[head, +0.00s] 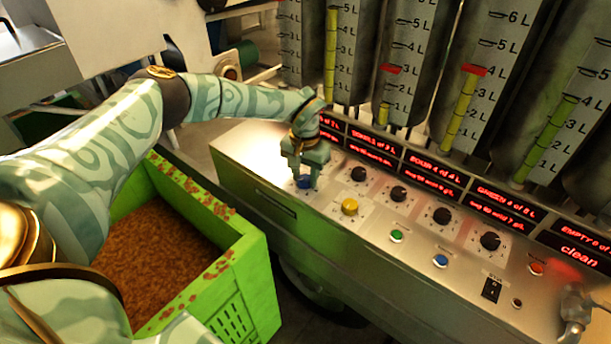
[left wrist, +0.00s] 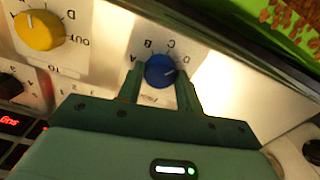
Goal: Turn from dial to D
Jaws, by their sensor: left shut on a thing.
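The from dial is a blue knob (left wrist: 160,71) on the metal control panel, with letters around it in the left wrist view. Its pale pointer line points to the right, roughly toward the letter at the right, which looks like D; the small print is hard to read. The blue knob (head: 305,181) also shows under my left gripper in the head view, mostly hidden. My left gripper (head: 306,176) points down at the panel's left part. Its two fingers (left wrist: 161,78) are shut on the blue knob, one on each side.
A yellow knob (head: 350,207) sits close beside the blue one. Black knobs (head: 398,193), a green button (head: 397,236) and a blue button (head: 440,261) lie further right. Red displays and gauged tanks stand behind. A green bin (head: 245,270) of brown material stands at left.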

